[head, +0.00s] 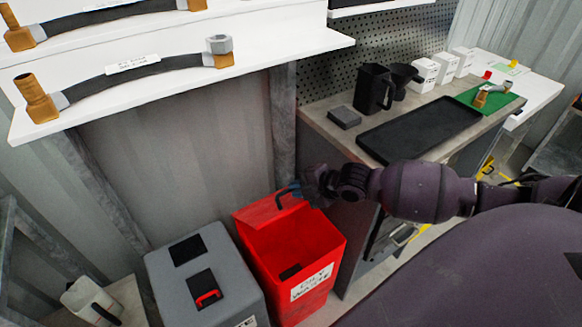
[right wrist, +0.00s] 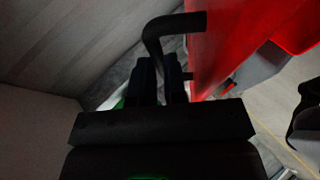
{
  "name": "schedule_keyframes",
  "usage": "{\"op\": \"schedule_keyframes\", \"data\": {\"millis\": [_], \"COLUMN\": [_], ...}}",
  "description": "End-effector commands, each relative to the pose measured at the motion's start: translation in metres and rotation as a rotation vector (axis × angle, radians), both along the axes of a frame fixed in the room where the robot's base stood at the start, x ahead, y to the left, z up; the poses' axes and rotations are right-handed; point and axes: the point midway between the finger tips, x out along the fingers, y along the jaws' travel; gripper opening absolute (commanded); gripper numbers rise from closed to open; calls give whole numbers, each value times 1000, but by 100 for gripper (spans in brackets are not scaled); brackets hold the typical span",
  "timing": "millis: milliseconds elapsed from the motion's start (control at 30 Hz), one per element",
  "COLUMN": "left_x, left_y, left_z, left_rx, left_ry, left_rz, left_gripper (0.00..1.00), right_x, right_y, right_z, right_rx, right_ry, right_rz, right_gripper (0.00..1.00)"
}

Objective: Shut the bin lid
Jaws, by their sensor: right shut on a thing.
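The red bin (head: 325,262) stands on the floor with a white label whose readable word is WASTE. Its lid (head: 262,212) is open, tilted up at the back of the bin, and I can see into the bin. A black bent handle (head: 284,192) sticks out from the lid's edge. My right gripper (head: 299,190) is shut on this handle. In the right wrist view the fingers (right wrist: 160,78) close around the black handle (right wrist: 168,27), beside the red lid (right wrist: 222,42). My left gripper is not in view.
A grey bin (head: 205,265) with a red handle stands left of the red bin. A workbench (head: 330,135) with a black tray (head: 420,130) is at the right. White shelves (head: 170,85) with hoses hang above.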

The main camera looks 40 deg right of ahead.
Motion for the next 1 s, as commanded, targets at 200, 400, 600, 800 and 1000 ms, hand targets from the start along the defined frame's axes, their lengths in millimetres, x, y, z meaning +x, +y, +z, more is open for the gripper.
{"op": "schedule_keyframes", "data": {"millis": [200,400,600,800,1000], "left_x": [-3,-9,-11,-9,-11], "left_y": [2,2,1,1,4], "left_z": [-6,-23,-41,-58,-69], "left_rx": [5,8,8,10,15], "left_ry": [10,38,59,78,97], "left_rz": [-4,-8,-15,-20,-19], "left_gripper": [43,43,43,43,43], "right_x": [-36,-63,-83,-95,-99], "right_y": [3,4,4,5,5], "right_z": [-38,-78,-117,-149,-169], "right_rx": [-3,-13,-25,-34,-38], "right_ry": [-148,-293,-436,-563,-605], "right_rz": [-5,-8,-8,-7,-2], "right_gripper": [0,0,0,0,0]}}
